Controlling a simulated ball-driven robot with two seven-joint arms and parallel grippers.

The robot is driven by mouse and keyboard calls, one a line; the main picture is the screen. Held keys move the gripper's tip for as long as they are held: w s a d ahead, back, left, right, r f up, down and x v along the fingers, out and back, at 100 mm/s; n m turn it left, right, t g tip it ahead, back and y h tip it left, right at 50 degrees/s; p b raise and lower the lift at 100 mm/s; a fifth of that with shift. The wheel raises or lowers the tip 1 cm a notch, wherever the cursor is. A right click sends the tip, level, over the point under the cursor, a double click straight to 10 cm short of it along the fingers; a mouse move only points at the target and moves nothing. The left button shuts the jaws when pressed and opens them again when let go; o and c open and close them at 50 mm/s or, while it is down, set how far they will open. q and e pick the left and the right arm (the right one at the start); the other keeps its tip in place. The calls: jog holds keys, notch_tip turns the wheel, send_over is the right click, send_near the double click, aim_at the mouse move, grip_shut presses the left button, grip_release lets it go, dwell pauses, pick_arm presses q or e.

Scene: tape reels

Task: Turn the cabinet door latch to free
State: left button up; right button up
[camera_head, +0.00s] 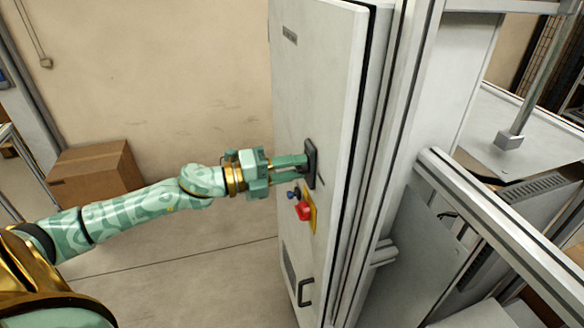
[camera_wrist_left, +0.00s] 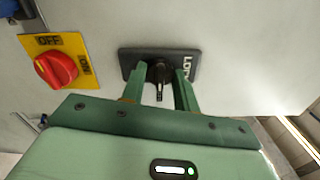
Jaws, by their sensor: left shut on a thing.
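The tall white cabinet door (camera_head: 318,80) stands in the middle of the head view, seen at a slant. Its dark latch plate (camera_head: 312,150) is on the door's face above the red switch. In the left wrist view the latch plate (camera_wrist_left: 190,65) carries partly covered white lettering, and the black latch knob (camera_wrist_left: 160,74) sits at its middle. My left gripper (camera_head: 305,162) reaches the latch from the left. Its green fingers (camera_wrist_left: 158,85) are on both sides of the knob and shut on it. My right gripper is not in view.
A red rotary switch (camera_head: 303,210) on a yellow plate is just below the latch; it also shows in the left wrist view (camera_wrist_left: 56,68). A black door handle (camera_head: 305,292) is lower down. A cardboard box (camera_head: 95,172) stands behind my left arm. Metal framing (camera_head: 500,230) fills the right side.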

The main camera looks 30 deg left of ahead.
pick_arm(q)
jog(key=o, duration=1)
jog(key=shift+c, duration=0.2)
jog(key=b+v, duration=0.2)
jog(key=v, duration=1.4)
jog(key=shift+s, duration=0.2)
jog(key=shift+f, duration=0.1)
